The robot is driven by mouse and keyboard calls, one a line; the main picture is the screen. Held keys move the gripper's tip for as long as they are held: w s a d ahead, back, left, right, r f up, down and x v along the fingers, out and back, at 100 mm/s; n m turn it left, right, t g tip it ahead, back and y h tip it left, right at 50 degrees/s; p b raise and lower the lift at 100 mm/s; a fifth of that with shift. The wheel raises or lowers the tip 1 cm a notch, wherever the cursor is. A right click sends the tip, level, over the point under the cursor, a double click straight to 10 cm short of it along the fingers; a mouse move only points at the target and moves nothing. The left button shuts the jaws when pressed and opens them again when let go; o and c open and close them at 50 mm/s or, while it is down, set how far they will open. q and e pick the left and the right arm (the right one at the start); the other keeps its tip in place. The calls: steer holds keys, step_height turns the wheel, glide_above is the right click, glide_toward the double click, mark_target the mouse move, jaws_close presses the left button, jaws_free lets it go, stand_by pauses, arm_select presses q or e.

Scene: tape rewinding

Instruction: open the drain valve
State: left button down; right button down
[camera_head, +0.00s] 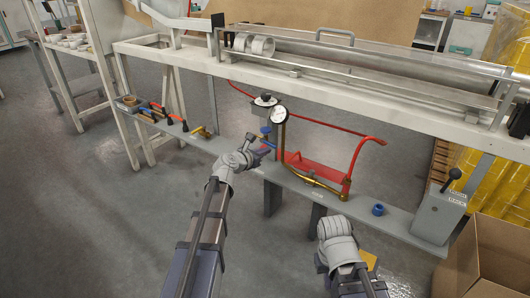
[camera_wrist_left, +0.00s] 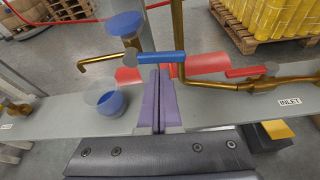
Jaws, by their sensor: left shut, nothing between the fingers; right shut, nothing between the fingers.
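A blue lever (camera_wrist_left: 158,57) sits on a brass pipe with a bent spout at its left end; it is the likely drain valve handle, though no drain label is legible. My left gripper (camera_wrist_left: 160,74) is shut and empty, its fingertips close to the blue lever; I cannot tell whether they touch. In the head view the left gripper (camera_head: 262,150) is beside the small blue lever (camera_head: 267,143), below the pressure gauge (camera_head: 279,116). A red lever (camera_wrist_left: 245,71) sits on the brass pipe by the INLET label. My right arm's wrist shows at lower right; its jaws are hidden.
A red hand pump (camera_head: 318,172) with a raised handle stands on the grey shelf (camera_head: 395,220). A blue ring (camera_head: 378,209) and a grey lever box (camera_head: 437,213) are to the right. A long steel tube bench (camera_head: 380,85) crosses above. A cardboard box (camera_head: 490,255) stands at lower right.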

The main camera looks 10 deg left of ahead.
arm_select(q)
steer(key=shift+f+b, duration=0.5)
steer(key=shift+f, duration=0.05)
steer(key=f+b, duration=0.3)
steer(key=shift+w+a, duration=0.1)
steer(key=shift+a, duration=0.15)
steer(key=p+v, duration=0.3)
steer(key=v, duration=0.7)
steer(key=shift+d+r, duration=0.1)
